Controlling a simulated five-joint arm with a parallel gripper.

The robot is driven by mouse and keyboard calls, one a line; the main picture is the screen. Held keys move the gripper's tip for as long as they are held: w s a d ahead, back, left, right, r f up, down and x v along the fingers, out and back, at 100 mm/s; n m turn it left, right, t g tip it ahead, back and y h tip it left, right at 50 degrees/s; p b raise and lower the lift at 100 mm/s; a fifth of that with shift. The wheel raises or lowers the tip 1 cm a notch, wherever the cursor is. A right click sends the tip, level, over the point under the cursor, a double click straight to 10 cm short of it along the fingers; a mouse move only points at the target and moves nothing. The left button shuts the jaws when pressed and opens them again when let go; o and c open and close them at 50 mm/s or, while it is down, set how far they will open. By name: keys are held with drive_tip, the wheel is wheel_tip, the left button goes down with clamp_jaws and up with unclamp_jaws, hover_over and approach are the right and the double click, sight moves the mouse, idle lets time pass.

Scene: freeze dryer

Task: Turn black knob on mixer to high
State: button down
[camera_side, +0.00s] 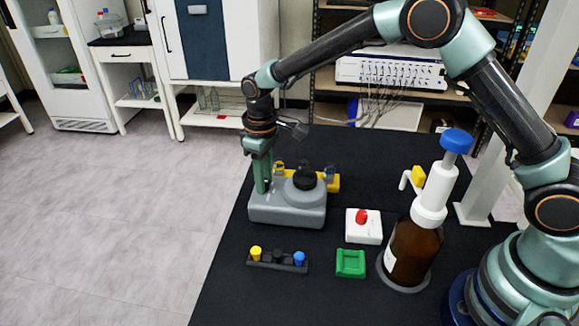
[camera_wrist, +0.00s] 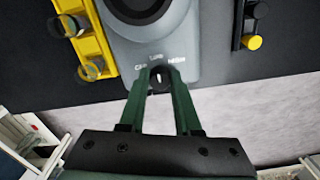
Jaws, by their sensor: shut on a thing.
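The grey mixer (camera_side: 290,212) stands on the black table with a black round top (camera_side: 305,178). In the wrist view the mixer body (camera_wrist: 182,50) shows small white lettering above its black knob (camera_wrist: 160,78). The knob carries a white pointer line that points roughly along the gripper fingers. My gripper (camera_wrist: 161,80) has its two green fingers on either side of the knob, shut on it. In the side view my gripper (camera_side: 262,185) comes down at the left end of the mixer, and the knob is hidden there.
A yellow rack (camera_side: 332,183) with small vessels stands behind the mixer. In front are a dark rack with coloured caps (camera_side: 278,262), a white box with a red knob (camera_side: 363,226), a green holder (camera_side: 351,264) and a brown dispenser bottle (camera_side: 412,250).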

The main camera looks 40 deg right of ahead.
drive_tip(key=m, duration=0.5)
drive_tip(key=shift+a+r+m, duration=0.1)
drive_tip(key=shift+m, duration=0.2)
drive_tip(key=m, duration=0.5)
drive_tip(key=shift+m, duration=0.4)
drive_tip(key=c, duration=0.6)
unclamp_jaws()
wheel_tip(320, 180, up, 12)
